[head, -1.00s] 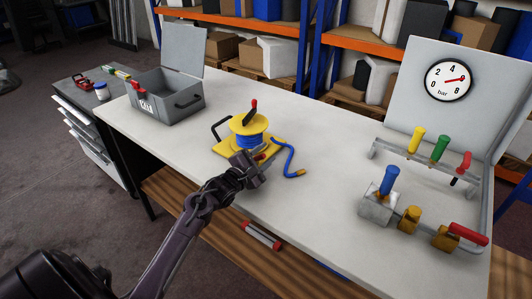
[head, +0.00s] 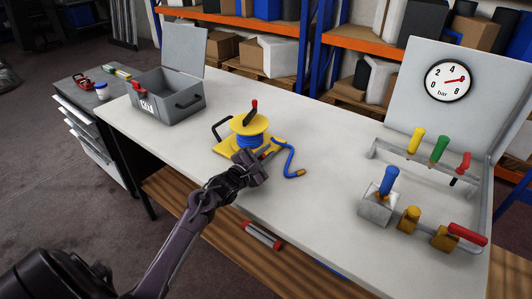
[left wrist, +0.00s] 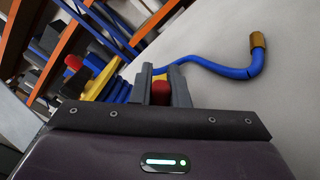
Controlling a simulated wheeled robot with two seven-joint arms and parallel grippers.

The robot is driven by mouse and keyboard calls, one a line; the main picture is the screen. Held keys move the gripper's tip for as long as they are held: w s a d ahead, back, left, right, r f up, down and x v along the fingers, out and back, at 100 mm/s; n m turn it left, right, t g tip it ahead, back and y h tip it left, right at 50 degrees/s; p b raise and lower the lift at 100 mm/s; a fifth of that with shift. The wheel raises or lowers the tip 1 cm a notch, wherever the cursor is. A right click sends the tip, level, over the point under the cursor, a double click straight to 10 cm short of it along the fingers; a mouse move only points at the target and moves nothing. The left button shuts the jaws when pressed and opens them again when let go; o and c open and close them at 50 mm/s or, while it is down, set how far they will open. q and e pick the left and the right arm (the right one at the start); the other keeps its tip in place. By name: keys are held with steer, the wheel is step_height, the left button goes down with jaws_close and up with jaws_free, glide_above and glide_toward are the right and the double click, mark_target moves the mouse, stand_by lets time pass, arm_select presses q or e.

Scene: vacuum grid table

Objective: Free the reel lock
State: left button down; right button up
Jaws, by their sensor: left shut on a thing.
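The yellow hose reel (head: 249,126) with blue hose stands on the white tabletop, on a yellow base, with a red-knobbed crank on top. My left gripper (head: 267,152) is at the front right of the reel's base. In the left wrist view its fingers (left wrist: 160,82) are shut around a small red knob (left wrist: 160,93), which looks like the reel lock's end. The yellow reel shows behind the fingers at the left (left wrist: 103,80). Most of the lock is hidden by the fingers. My right gripper is not in view.
The blue hose end (head: 290,160) with a brass tip lies right of the gripper. A grey toolbox (head: 170,105) stands open at the left. A valve block with a blue handle (head: 389,181) and a gauge panel (head: 420,115) are at the right. The table between is clear.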

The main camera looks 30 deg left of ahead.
arm_select(q)
steer(key=shift+r+p, duration=0.2)
steer(key=shift+p, duration=0.15)
steer(key=n+p, duration=0.2)
steer(key=a+r+n+p, duration=0.1)
steer(key=n+p, duration=0.1)
steer(key=p, duration=0.1)
steer(key=n+p, duration=0.2)
steer(key=p, duration=0.1)
steer(key=shift+w+a+r+n, duration=0.1)
steer(key=shift+a+r+n, duration=0.05)
steer(key=shift+a+n, duration=0.2)
steer(key=shift+a+n+p, duration=0.35)
steer(key=shift+n+p, duration=0.35)
steer(key=shift+n, duration=0.1)
steer(key=shift+a+n+p, duration=0.3)
steer(key=shift+n+p, duration=0.4)
steer(key=shift+n, duration=0.05)
steer(key=shift+f, duration=0.2)
steer(key=c, duration=1.4)
jaws_free()
